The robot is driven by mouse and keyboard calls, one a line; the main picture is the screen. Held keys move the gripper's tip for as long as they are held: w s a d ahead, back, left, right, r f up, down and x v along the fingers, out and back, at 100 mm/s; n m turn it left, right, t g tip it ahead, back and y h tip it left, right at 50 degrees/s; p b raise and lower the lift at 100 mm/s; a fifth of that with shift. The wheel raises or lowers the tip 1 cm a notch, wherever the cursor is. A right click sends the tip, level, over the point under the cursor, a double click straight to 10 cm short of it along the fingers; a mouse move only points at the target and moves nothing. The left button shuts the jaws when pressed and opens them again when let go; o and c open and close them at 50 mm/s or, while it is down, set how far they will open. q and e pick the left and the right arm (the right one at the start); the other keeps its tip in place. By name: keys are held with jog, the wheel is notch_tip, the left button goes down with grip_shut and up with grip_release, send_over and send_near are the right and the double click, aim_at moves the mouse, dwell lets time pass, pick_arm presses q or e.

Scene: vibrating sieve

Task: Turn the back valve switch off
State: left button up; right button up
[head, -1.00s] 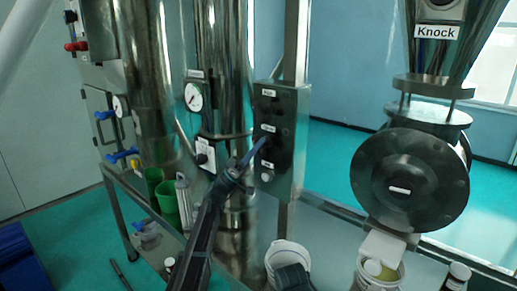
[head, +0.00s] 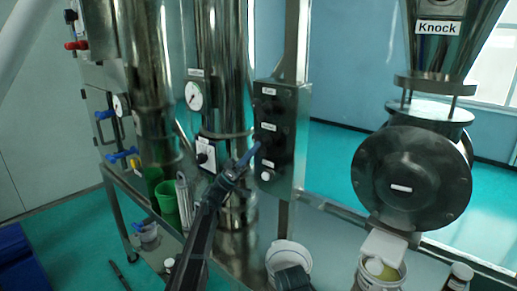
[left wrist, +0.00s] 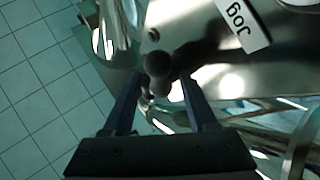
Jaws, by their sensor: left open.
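A grey metal control box (head: 283,135) stands on a post in the middle of the head view, with several dark knobs and small labels that I cannot read there, so I cannot tell which knob is the back valve switch. My left gripper (head: 250,157) is open in front of the box's lower part, its blue finger pointing up at it. In the left wrist view a dark round knob (left wrist: 158,65) sits between the tips of the two open fingers, beside a label reading "Jog" (left wrist: 243,25). Whether the fingers touch the knob is unclear.
Steel columns with a pressure gauge (head: 193,95) rise left of the box. A large round steel housing (head: 410,187) is at the right. A white bucket (head: 288,253), a green cup (head: 166,197) and a dark part of mine at the bottom centre stand nearby.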

pick_arm(q)
jog(key=b+v, duration=0.8)
jog(key=v, duration=0.4)
jog(key=shift+f, duration=0.15)
jog(key=shift+a, duration=0.15)
